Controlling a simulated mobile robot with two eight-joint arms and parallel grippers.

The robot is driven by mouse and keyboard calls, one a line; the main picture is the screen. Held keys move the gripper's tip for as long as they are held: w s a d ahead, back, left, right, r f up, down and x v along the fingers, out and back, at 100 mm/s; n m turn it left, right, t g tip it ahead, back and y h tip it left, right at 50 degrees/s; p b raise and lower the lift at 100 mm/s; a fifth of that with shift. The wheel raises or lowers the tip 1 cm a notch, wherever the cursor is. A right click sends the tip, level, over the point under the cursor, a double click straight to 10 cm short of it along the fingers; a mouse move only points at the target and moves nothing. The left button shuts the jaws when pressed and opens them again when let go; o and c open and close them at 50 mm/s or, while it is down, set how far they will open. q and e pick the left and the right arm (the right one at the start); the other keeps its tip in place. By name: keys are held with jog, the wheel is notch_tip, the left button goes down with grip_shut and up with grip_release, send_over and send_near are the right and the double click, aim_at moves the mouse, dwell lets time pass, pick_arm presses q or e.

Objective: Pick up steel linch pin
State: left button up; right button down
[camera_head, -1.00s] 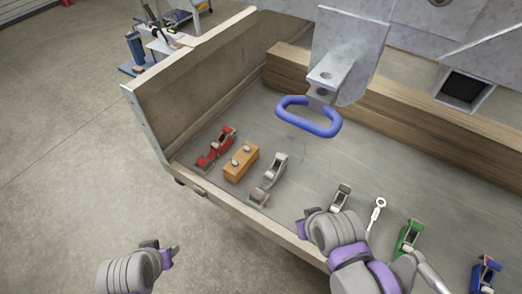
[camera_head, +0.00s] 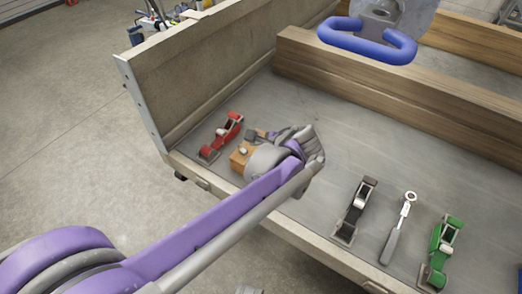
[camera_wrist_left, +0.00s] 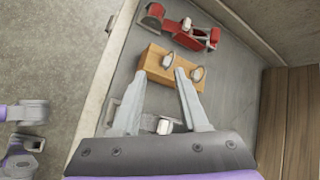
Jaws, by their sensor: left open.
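The orange wooden block (camera_wrist_left: 172,67) lies on the trailer floor with two small ringed steel linch pins standing in it, one nearer the left (camera_wrist_left: 167,60) and one nearer the right (camera_wrist_left: 197,73) in the left wrist view. In the head view my left arm covers much of the block (camera_head: 238,159); one pin top (camera_head: 243,150) shows. My left gripper (camera_wrist_left: 160,74) is open and empty, its fingertips close to the block's near edge, below the pins in the wrist view. In the head view the left gripper (camera_head: 254,136) is partly hidden. My right gripper is not clearly seen.
A red latch (camera_head: 223,138) lies left of the block. A black latch (camera_head: 355,212), a ratchet-like tool (camera_head: 399,228) and a green latch (camera_head: 441,252) lie to the right. A wooden beam (camera_head: 400,98) and the trailer side wall (camera_head: 200,85) bound the floor.

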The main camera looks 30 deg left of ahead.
pick_arm(q)
jog(key=w+f+m+y+b, duration=0.4)
jog(key=w+f+m+b, duration=0.1)
jog(key=w, duration=0.6)
jog(key=shift+m+y, duration=0.3)
jog(key=shift+y, duration=0.1)
jog(key=x, duration=0.3)
jog(key=b+x, duration=0.1)
jog(key=x, duration=0.1)
jog(key=shift+w+r, duration=0.2)
jog(key=shift+w, duration=0.1)
jog(key=b+x, duration=0.1)
jog(key=x, duration=0.4)
jog(key=shift+a, duration=0.1)
jog(key=shift+r, duration=0.1)
grip_shut()
pick_arm(e)
notch_tip(320, 180, down, 11)
jog(key=shift+w+r, duration=0.2)
jog(key=shift+w, duration=0.25)
